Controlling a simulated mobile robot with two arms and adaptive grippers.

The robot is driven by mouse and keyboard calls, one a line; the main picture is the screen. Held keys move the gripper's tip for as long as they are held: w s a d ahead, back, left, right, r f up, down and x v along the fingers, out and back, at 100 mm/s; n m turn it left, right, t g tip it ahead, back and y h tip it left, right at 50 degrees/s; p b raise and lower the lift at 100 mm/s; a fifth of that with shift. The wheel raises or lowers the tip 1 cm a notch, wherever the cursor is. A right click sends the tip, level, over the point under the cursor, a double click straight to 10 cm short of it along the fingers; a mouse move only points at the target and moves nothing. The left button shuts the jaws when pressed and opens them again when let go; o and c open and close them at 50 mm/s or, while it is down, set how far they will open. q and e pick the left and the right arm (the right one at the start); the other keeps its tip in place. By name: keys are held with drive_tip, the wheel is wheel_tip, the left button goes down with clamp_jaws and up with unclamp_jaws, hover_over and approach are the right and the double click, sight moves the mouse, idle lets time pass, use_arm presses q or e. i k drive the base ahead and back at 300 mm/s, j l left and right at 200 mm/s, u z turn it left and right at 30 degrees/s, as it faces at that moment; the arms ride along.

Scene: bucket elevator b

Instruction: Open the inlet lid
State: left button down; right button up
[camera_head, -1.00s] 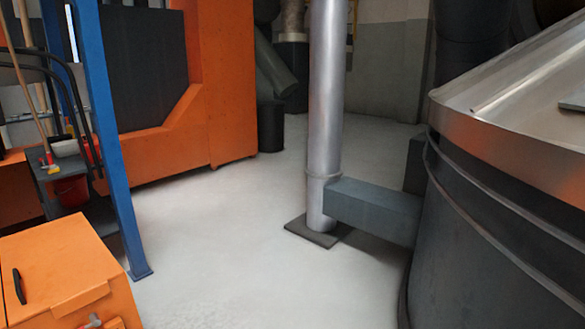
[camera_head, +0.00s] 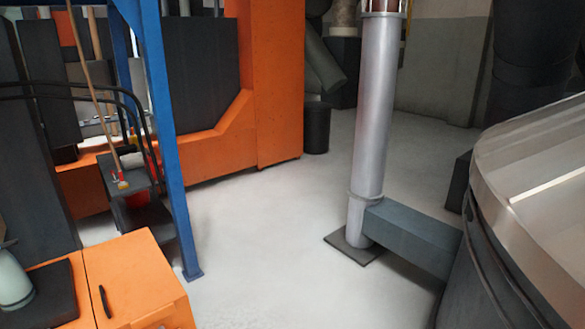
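An orange box (camera_head: 150,275) stands at the lower left of the head view, cut off by the bottom edge. A flat orange panel on its top carries a black bar handle (camera_head: 104,301) and lies closed; this may be the inlet lid, but I cannot tell for sure. To its left, a black plate (camera_head: 55,290) lies on the orange surface with a pale grey-green cylinder (camera_head: 14,278) on it. Neither of my grippers is in view.
A blue post (camera_head: 170,150) stands behind the box, near a black cart (camera_head: 150,205). A silver pipe (camera_head: 370,120) rises from a floor plate, joined to a grey beam (camera_head: 415,238). A large metal-topped tank (camera_head: 530,170) fills the right. The floor (camera_head: 265,240) between is clear.

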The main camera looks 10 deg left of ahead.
sight(130, 280)
drive_tip(key=u, duration=1.45)
